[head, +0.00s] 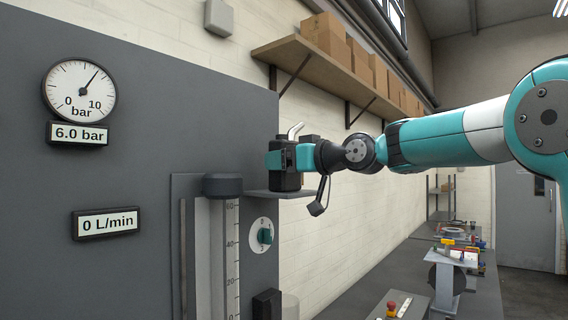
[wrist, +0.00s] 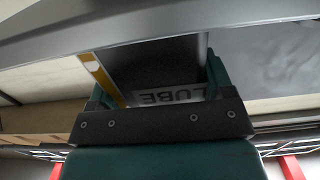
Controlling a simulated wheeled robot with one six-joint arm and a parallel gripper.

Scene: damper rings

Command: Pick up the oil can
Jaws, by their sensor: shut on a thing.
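The oil can (head: 286,181) is a dark can with a pale bent spout at its top. It is upright at a small grey shelf (head: 262,193) on the panel's right edge; I cannot tell whether its base touches the shelf. My gripper (head: 287,158) reaches in from the right and is shut on the can, with teal fingers at its sides. In the wrist view the can's dark body (wrist: 150,70), with a "LUBE" label, is between the fingers (wrist: 160,82). Part of the can is hidden by my gripper.
A wooden shelf with boxes (head: 327,35) is on the wall above. A workbench (head: 385,275) with tools lies lower right.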

